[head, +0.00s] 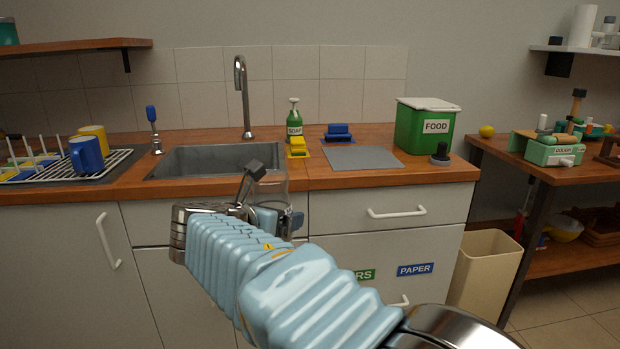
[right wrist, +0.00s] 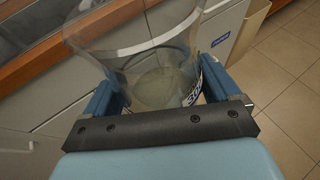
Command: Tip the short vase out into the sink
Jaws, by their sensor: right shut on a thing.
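The short vase is a clear, see-through vessel (head: 274,183) held about upright in front of the counter edge, near the sink's right end. In the right wrist view the vase (right wrist: 150,65) shows a wide rim, a pale greenish bottom and part of a dark-lettered label. I cannot tell how much liquid is in it. My right gripper (head: 277,218) is shut on the vase, with blue fingers on either side of it in the right wrist view (right wrist: 158,88). The sink (head: 180,160) is a grey metal basin set in the wooden counter. My left gripper is not in view.
A tall faucet (head: 241,95) stands behind the sink. A dish rack (head: 115,160) with mugs is at left. A green soap bottle (head: 294,122), a yellow sponge (head: 298,147), a grey mat (head: 361,157) and a green food bin (head: 415,128) stand right of the sink.

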